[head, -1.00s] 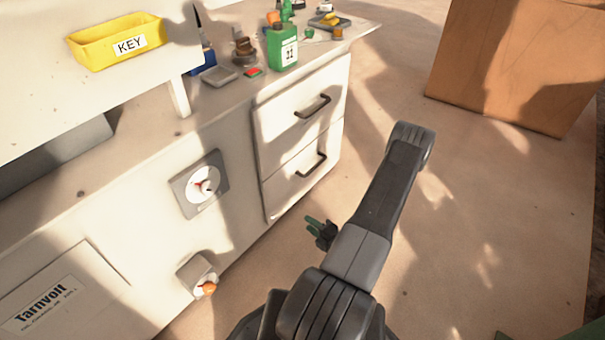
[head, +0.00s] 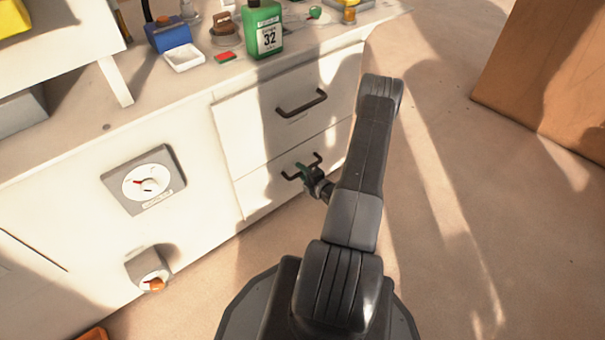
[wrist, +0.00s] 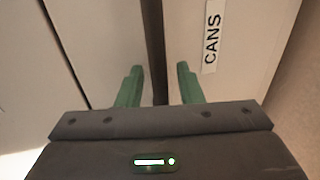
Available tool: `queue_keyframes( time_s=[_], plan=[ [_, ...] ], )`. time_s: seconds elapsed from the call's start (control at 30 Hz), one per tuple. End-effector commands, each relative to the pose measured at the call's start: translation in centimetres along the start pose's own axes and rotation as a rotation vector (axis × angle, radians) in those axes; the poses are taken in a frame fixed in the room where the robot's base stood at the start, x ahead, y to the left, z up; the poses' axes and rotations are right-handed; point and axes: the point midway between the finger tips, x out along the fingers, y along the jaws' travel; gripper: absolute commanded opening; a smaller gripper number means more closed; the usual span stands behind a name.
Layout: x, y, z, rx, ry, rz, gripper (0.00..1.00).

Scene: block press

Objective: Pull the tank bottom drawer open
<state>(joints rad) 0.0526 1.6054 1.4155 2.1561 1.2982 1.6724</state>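The lower drawer (head: 262,190) is white and looks shut, below a like upper drawer (head: 250,128). Its dark handle (head: 317,159) is partly hidden by my gripper (head: 306,173), which is at it in the head view. In the wrist view my gripper's two green fingers (wrist: 158,82) are apart. A dark bar (wrist: 154,40), which looks like the handle, runs between them with space on either side. A label reading CANS (wrist: 212,42) is on the pale front beside it. I see no label reading tank. Whether the fingers touch the bar is not visible.
The countertop holds a green bottle marked 32 (head: 262,30), a blue box (head: 168,35) and a white tray (head: 184,57). A dial (head: 147,183) and a knob (head: 150,272) are on the cabinet front at left. Open floor (head: 470,230) lies at right, with a brown box (head: 545,80) beyond.

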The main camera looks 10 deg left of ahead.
Motion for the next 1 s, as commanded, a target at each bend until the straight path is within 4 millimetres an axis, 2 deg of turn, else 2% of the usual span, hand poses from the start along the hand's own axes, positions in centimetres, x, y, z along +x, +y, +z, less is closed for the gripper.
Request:
queue_keyframes(
  time_s=[0.27, 0.4, 0.43, 0.77, 1.0],
  plan=[
    [0.1, 0.0, 0.0, 0.0, 0.0, 0.0, 0.31],
    [0.1, 0.0, 0.0, 0.0, 0.0, 0.0, 0.04],
    [0.1, 0.0, 0.0, 0.0, 0.0, 0.0, 0.0],
    [-0.2, -0.1, 0.1, 0.0, -0.001, -0.001, 0.0],
    [-2.4, -0.6, 0.1, 0.002, -0.004, -0.002, 0.0]
  ],
)
